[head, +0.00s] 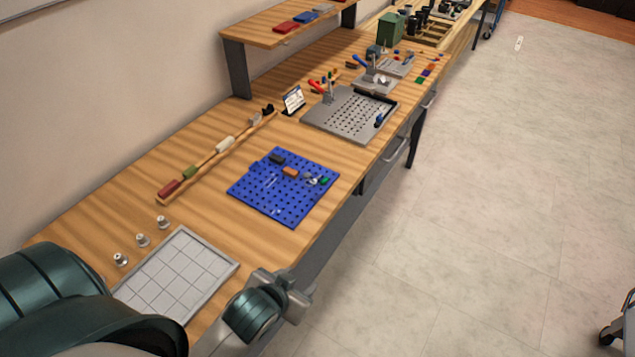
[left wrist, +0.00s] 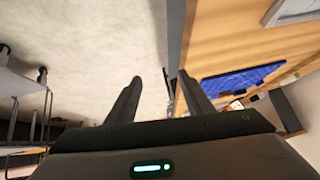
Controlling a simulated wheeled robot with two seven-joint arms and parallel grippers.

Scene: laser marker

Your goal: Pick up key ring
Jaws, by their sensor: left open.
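I cannot make out a key ring for certain in either view. A small grey and green item (head: 322,180) lies at the right side of the blue pegboard (head: 262,205), too small to identify. A dark block (head: 277,159) and an orange block (head: 291,172) are also on the board. My left gripper (head: 290,288) is at the near front edge of the bench, apart from the board. In the left wrist view its two dark fingers (left wrist: 160,95) are spread with nothing between them. The pegboard shows there too (left wrist: 240,80). My right gripper is not in view.
A grey gridded tray (head: 180,275) lies near my left arm, with small metal knobs (head: 142,240) beside it. A wooden rail (head: 215,158) holds several coloured pieces. A grey perforated plate (head: 350,115) is farther along. The floor right of the bench is mostly clear.

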